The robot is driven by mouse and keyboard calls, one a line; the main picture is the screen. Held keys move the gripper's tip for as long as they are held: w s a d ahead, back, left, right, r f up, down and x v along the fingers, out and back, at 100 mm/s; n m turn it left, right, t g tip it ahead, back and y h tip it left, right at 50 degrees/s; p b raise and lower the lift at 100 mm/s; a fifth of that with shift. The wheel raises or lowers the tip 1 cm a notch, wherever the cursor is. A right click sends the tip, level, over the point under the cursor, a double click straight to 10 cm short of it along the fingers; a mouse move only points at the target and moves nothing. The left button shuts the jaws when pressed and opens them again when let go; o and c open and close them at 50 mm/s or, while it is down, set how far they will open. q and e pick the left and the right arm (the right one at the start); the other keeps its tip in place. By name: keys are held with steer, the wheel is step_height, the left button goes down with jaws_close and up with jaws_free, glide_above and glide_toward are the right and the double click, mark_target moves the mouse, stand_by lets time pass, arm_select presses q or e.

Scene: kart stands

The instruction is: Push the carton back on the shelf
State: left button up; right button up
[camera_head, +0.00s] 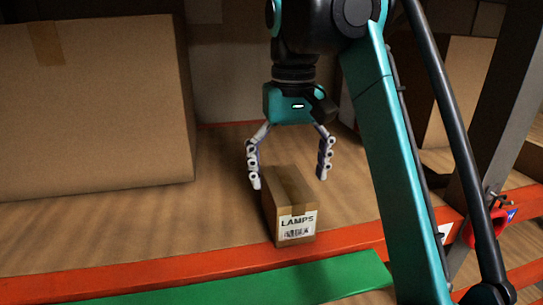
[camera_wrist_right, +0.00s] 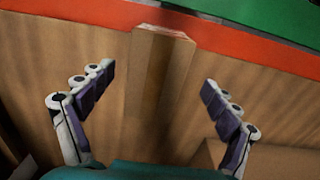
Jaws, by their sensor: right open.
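The small brown carton (camera_head: 289,190) labelled "LAMPS" sits on the wooden shelf (camera_head: 110,230) at its front edge. Its labelled front end reaches over the orange front beam (camera_head: 200,265). My right gripper (camera_head: 290,175) is open above and behind the carton, with one finger on each side of it. In the right wrist view the carton (camera_wrist_right: 158,75) lies between the two open fingers, with a gap on both sides. No finger appears to touch it. My left gripper is not in view.
A large carton (camera_head: 95,105) stands on the shelf at the left. More cartons stand behind and at the right (camera_head: 465,90). A dark upright post (camera_head: 500,120) stands at the right. A green surface (camera_head: 280,280) lies in front of the beam.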

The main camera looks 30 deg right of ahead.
mark_target(293, 213)
steer(key=s, duration=0.2)
steer(key=shift+s+r, duration=0.35)
steer(key=shift+s, duration=0.05)
steer(key=w+f, duration=0.2)
steer(key=f, duration=0.1)
steer(key=shift+f+b, duration=0.2)
steer(key=shift+b, duration=0.1)
steer(key=f, duration=0.2)
steer(key=s+f, duration=0.1)
steer(key=f, duration=0.1)
steer(key=shift+s, duration=0.2)
steer(key=shift+w+f, duration=0.4)
steer(key=shift+w, duration=0.05)
steer(key=shift+s, duration=0.2)
steer(key=shift+c, duration=0.3)
steer(key=shift+s+r, duration=0.1)
steer(key=c, duration=1.6)
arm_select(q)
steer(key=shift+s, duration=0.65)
